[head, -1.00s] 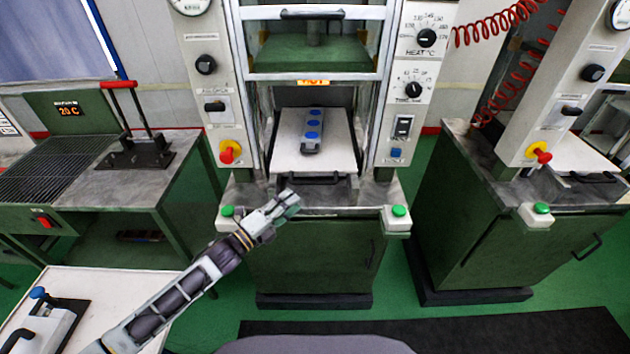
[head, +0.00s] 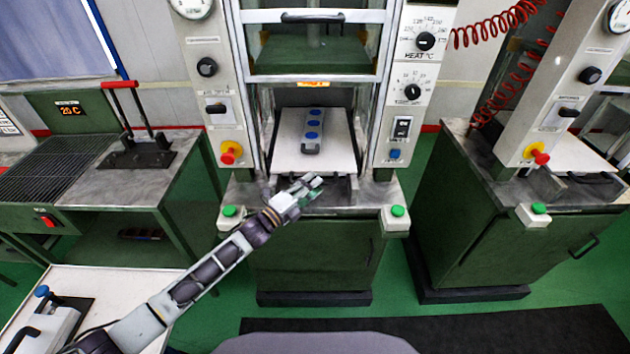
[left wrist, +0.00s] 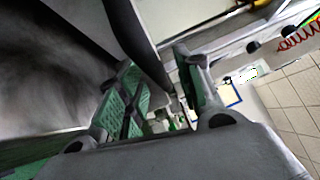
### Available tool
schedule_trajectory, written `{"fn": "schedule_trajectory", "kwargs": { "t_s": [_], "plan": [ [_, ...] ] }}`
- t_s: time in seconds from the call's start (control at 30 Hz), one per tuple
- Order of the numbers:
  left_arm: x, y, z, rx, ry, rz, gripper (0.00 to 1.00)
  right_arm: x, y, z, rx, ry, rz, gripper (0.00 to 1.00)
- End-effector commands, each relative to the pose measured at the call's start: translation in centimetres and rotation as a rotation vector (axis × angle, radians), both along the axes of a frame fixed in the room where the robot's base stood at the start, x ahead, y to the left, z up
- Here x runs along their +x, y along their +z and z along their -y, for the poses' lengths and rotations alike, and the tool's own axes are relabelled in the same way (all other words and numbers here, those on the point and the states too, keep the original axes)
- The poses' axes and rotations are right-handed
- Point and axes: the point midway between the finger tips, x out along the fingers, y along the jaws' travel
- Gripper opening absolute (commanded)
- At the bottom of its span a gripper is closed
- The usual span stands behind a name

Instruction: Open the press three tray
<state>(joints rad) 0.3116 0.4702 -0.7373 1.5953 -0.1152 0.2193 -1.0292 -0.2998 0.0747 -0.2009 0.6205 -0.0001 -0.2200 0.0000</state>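The press tray (head: 343,150) is a pale flat plate in the middle press. A grey mould (head: 312,143) with blue round inserts lies on it. The tray's dark handle (head: 338,180) is at its front edge. My left gripper (head: 314,184) is at the left part of this handle, partly covering it. In the left wrist view, my left gripper's green-padded fingers (left wrist: 158,78) are apart. A black bar, apparently the handle (left wrist: 130,35), runs between them; I cannot tell whether they touch it. My right gripper is not in view.
Green buttons (head: 229,211) and (head: 397,211) flank the press front. A barred guard (head: 312,76) is above the tray. Another press (head: 515,200) stands on the right, and a bench with a red-handled device (head: 137,155) on the left.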

Motion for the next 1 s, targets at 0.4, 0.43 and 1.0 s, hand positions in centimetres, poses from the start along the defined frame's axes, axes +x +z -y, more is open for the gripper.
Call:
{"fn": "schedule_trajectory", "kwargs": {
  "t_s": [0.4,0.43,1.0],
  "plan": [
    [1.23,0.28,1.27,0.001,0.0,0.001,0.35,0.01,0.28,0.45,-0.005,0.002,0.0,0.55],
    [1.23,0.27,1.27,0.001,0.0,0.001,0.35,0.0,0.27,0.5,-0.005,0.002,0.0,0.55],
    [1.2,0.28,1.26,0.0,-0.001,0.001,0.0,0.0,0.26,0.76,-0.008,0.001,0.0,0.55]
  ]
}}
